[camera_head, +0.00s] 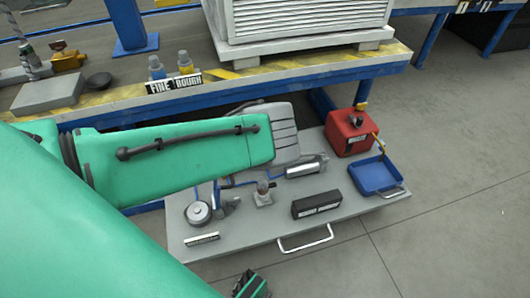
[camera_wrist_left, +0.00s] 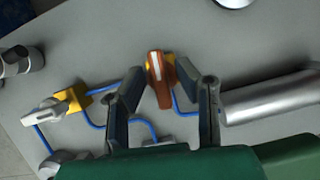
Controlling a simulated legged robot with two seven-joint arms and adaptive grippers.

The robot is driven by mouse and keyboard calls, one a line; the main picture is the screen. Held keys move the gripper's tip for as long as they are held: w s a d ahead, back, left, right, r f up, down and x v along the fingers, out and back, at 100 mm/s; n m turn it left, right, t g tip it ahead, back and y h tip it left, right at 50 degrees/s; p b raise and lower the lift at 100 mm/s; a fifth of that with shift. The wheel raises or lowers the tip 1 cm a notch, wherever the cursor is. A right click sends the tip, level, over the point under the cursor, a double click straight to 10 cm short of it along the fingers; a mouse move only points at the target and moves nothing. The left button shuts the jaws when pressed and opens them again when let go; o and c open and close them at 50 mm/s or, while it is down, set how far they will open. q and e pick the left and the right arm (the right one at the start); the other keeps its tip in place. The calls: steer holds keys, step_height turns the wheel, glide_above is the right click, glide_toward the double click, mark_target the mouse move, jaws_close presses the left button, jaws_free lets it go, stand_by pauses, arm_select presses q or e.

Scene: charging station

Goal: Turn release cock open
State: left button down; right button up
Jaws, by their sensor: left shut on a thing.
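In the left wrist view, an orange cock handle (camera_wrist_left: 160,80) with a white stripe sits on a yellow body, with a blue hose beside it. My left gripper (camera_wrist_left: 174,78) is around this handle and shut on it, one dark finger on each side. A second yellow valve (camera_wrist_left: 65,104) with a grey-white handle lies to the left, joined to blue hoses. In the head view my green arm hides the left gripper and the orange handle.
The grey board (camera_head: 355,222) carries a silver cylinder (camera_head: 307,167), a black labelled box (camera_head: 316,204), a gauge (camera_head: 198,212), a red can (camera_head: 349,133) and a blue tray (camera_head: 375,175). A workbench (camera_head: 110,97) stands behind. Open floor lies to the right.

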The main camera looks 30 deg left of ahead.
arm_select(q)
steer(key=shift+s+f+n+g, duration=0.2)
steer(key=shift+n+g, duration=0.1)
steer(key=shift+n, duration=0.3)
steer(key=shift+d, duration=0.1)
steer(key=c, duration=1.6)
jaws_free()
steer(key=shift+w, duration=0.1)
steer(key=shift+o, duration=0.2)
steer(key=shift+w+r, duration=0.1)
steer(key=shift+r, duration=0.05)
steer(key=v, duration=1.1)
steer(key=shift+d+r, duration=0.2)
steer(key=shift+d, duration=0.05)
